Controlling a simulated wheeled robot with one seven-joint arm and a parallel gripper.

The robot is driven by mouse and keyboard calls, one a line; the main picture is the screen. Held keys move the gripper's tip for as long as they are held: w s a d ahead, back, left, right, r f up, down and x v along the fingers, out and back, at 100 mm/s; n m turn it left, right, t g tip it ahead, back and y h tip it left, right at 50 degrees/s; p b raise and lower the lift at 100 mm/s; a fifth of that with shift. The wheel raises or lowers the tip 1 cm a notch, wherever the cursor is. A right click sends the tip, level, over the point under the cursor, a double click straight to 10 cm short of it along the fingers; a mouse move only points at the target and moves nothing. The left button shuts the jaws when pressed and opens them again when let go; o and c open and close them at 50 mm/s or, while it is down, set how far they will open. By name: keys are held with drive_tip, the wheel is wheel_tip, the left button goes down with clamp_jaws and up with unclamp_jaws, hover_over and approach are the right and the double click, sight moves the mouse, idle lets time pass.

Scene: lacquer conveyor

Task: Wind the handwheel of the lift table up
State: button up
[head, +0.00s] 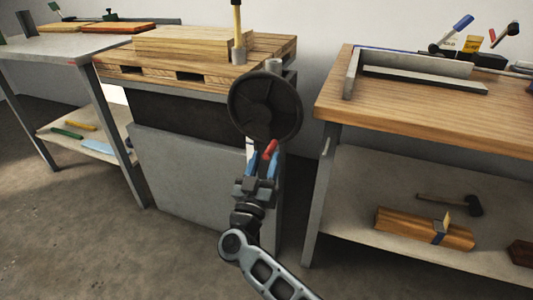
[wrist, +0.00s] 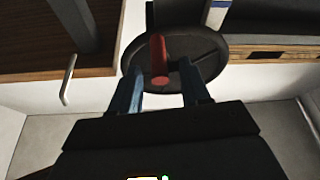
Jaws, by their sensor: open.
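The dark round handwheel (head: 265,100) is on the front right side of the lift table (head: 185,170), below its top. Its red handle (head: 270,149) sticks out at the wheel's lower edge. In the wrist view the handwheel (wrist: 205,45) lies ahead, with the red handle (wrist: 158,62) pointing towards me. My gripper (head: 262,164) is open, with blue fingers just below the wheel. In the wrist view my gripper (wrist: 160,80) has one finger on each side of the handle. I cannot tell whether either finger touches it.
A pallet (head: 200,68) with stacked boards (head: 185,40) lies on the lift table. A wooden workbench (head: 430,115) stands close on the right, with a hammer (head: 455,203) on its lower shelf. A grey table (head: 50,46) stands left. Floor in front is clear.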

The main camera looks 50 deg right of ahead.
sight(268, 149)
drive_tip(key=shift+x, duration=1.5)
clamp_jaws()
